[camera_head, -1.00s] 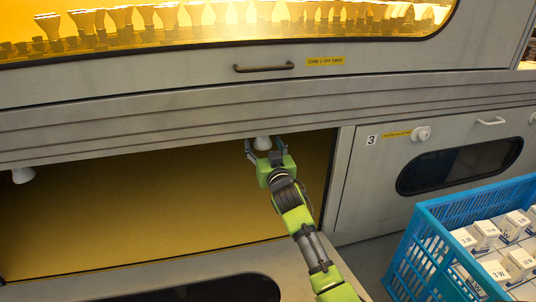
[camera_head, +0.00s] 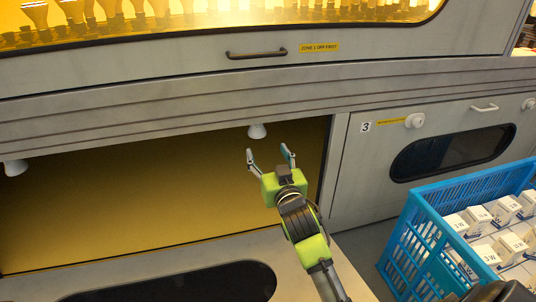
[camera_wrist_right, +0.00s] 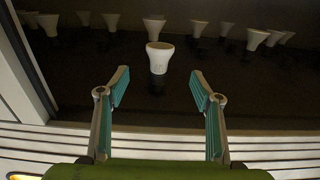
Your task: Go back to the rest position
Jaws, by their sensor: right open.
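My right gripper (camera_head: 268,158) is open and empty in front of the open compartment, a little below a white bulb (camera_head: 257,131) that hangs at the top of the opening. A gap shows between the fingers and that bulb. In the right wrist view the two open fingers (camera_wrist_right: 160,92) stand apart, with a white bulb (camera_wrist_right: 159,55) beyond them and centred between them. My left gripper does not show. A dark piece at the bottom right edge of the head view cannot be made out.
A blue crate (camera_head: 409,235) of small white boxes stands at the right. Another white bulb (camera_head: 15,167) hangs at the left of the opening. A grey panel marked 3 (camera_head: 350,185) has a white knob (camera_head: 414,121). Above is a dark handle (camera_head: 256,54). Several bulbs stand behind the lit window.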

